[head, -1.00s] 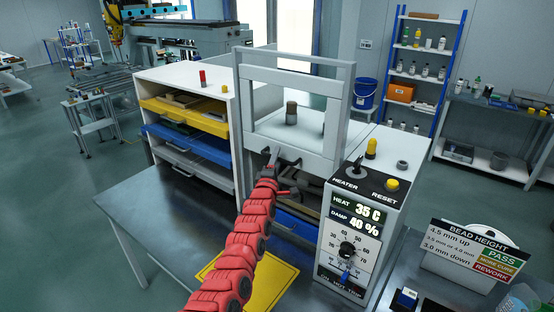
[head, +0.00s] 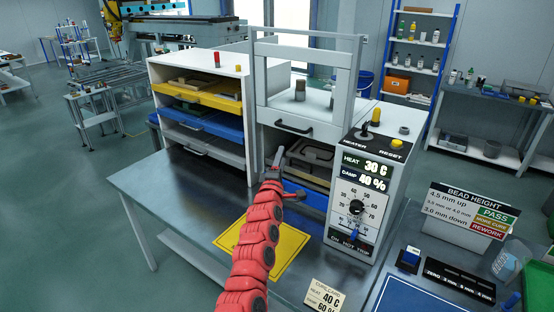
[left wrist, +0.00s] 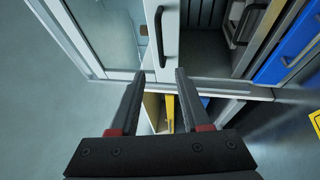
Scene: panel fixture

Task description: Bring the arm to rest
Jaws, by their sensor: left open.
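My left arm, red, reaches up the middle of the head view. Its dark left gripper (head: 277,170) is in front of the heater cabinet's opening, below the raised front panel (head: 310,112) and its black handle (head: 293,126). In the left wrist view, the left gripper (left wrist: 158,82) is open with nothing between its fingers. The handle (left wrist: 160,35) there lies just beyond the fingertips, apart from them as far as I can tell. My right gripper is not in view.
The control box (head: 362,195) stands right of the opening, showing 30 C and 40 %. A shelf unit (head: 240,140) with yellow, blue and grey trays stands left. A yellow mat (head: 290,250) lies on the table (head: 165,195). A bead height sign (head: 470,215) stands right.

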